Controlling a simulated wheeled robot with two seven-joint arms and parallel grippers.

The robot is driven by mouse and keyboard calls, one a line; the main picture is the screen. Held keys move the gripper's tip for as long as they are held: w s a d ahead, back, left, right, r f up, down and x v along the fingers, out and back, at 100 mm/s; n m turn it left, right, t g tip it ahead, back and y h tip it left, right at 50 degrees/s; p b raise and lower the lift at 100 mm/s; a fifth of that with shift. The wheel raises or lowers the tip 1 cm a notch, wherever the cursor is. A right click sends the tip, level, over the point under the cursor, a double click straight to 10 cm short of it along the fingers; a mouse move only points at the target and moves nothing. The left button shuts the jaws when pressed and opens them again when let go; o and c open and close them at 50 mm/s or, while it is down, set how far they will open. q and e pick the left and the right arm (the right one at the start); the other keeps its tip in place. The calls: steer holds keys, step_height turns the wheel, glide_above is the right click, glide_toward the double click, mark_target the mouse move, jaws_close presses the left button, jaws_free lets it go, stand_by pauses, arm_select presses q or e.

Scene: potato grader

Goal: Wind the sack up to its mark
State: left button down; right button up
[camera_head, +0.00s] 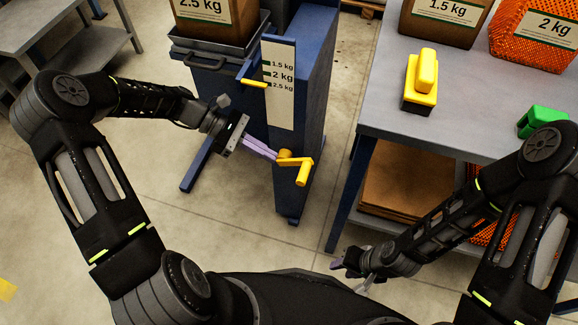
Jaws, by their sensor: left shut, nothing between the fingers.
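A brown sack (216,30) labelled 2.5 kg stands on the dark tray (205,60) of a blue lift stand (308,75). A white scale plate (281,105) on the stand reads 1.5, 2 and 2.5 kg. A yellow pointer (254,83) reaches its left edge near the lowest mark; exact alignment is too small to tell. A yellow crank (303,171) is on the stand's front, its handle at the right, pointing down. My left gripper (274,156) is shut and empty, its fingertips close to the crank's hub; contact is unclear. My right gripper (352,270) is low, left of the table, finger gap unclear.
A grey table (465,110) at the right holds another brown sack (443,20), an orange net sack (535,35), a yellow block-like tool (421,80) and a green object (541,120). Brown sheets (405,183) lie on its lower shelf. Another grey table (35,25) stands back left.

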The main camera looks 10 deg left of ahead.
mark_target(300, 173)
arm_select(q)
steer(key=x, duration=0.7)
steer(key=shift+b, duration=0.45)
steer(key=shift+s+d+f+y+p, duration=0.1)
steer(key=shift+d+y+p, duration=0.25)
steer(key=shift+p, duration=0.3)
steer(key=shift+d+f, duration=0.15)
